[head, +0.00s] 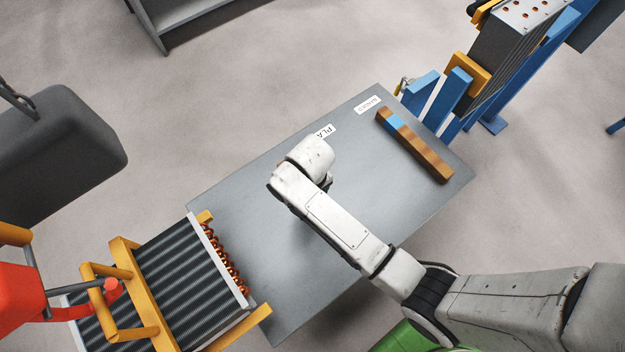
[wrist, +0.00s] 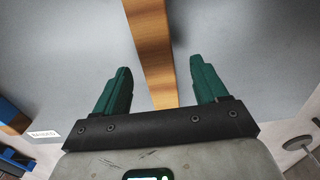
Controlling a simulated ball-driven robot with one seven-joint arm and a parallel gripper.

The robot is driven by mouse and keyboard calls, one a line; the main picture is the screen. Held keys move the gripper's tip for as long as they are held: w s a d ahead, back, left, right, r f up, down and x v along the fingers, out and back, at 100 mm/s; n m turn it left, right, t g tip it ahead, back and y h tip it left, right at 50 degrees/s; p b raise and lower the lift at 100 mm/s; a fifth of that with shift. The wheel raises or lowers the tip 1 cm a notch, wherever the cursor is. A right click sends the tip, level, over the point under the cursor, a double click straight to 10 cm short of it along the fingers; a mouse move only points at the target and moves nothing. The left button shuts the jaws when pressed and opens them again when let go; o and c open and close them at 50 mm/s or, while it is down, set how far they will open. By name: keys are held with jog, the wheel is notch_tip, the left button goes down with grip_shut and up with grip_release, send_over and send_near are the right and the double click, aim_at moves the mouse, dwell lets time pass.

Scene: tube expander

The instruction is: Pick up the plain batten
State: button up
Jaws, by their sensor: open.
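The plain batten (wrist: 150,45) is a bare wooden bar in the wrist view, running from the top edge down between my fingers. Its near end is hidden behind my gripper's dark crossbar. My gripper (wrist: 160,65) is open, with one green finger on each side of the batten and a gap to both. I cannot tell how far the fingers are above the table. A second batten (head: 430,158), with a blue band, lies on the right of the grey table (head: 235,205).
A label starting "PLA" (head: 325,131) and a "BANDED" label (head: 367,104) lie near the table's far edge. A finned coil block (head: 175,285) in an orange frame is at the lower left. Blue posts (head: 455,92) stand past the upper right corner.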

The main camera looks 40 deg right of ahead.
jog(key=shift+s+d+f, duration=0.15)
jog(key=shift+f, duration=1.8)
jog(key=shift+c, duration=0.3)
jog(key=c, duration=1.1)
jog(key=shift+r, duration=0.1)
jog(key=shift+c, duration=0.2)
